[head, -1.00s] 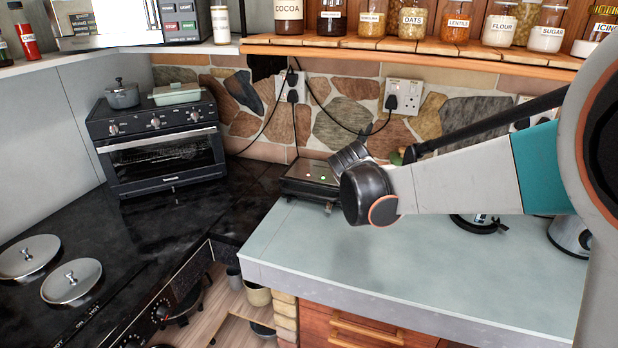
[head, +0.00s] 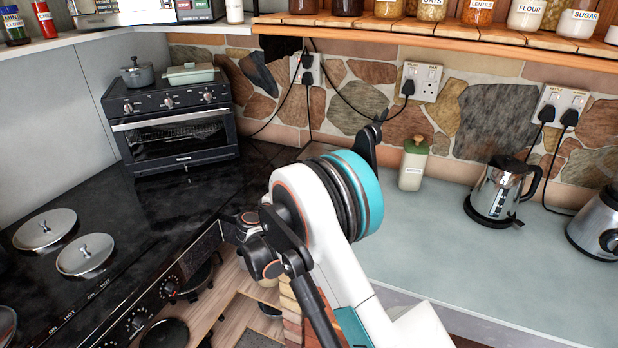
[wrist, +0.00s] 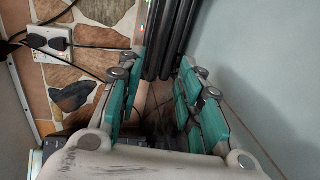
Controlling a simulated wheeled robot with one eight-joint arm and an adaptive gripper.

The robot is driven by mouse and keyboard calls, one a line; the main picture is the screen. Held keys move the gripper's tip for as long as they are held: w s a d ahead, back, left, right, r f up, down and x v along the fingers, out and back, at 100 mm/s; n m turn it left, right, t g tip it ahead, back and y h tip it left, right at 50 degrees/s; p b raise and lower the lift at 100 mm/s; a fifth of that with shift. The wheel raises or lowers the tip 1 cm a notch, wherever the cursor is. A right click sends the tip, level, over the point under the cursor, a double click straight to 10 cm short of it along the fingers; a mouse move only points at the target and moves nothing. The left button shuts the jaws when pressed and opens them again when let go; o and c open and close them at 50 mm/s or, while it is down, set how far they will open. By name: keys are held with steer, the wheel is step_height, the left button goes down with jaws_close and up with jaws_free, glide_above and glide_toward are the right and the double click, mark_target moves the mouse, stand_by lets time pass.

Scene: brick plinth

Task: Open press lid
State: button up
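The press is not clearly visible in the head view now; my arm covers the corner of the counter where it stood earlier. In the wrist view, dark parallel bars (wrist: 172,38) stand at the top centre, just beyond the fingers; they may be part of the press, but I cannot tell. My gripper (wrist: 163,75) shows in the wrist view with its teal-padded fingers apart and a gap between them. It appears empty. I cannot tell whether a finger touches the dark bars. The lid's position is hidden.
A black toaster oven (head: 172,125) stands left in the corner. A green-lidded jar (head: 413,165), a kettle (head: 500,190) and a blender (head: 597,228) are on the right counter (head: 460,260). Sockets with cables (head: 420,82) line the stone wall. Pan lids (head: 85,254) sit on the hob.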

steer(key=b+x, duration=0.2)
steer(key=x, duration=1.1)
steer(key=shift+w+d+f, duration=0.1)
steer(key=shift+w+d, duration=0.05)
steer(key=shift+w, duration=0.2)
jaws_close()
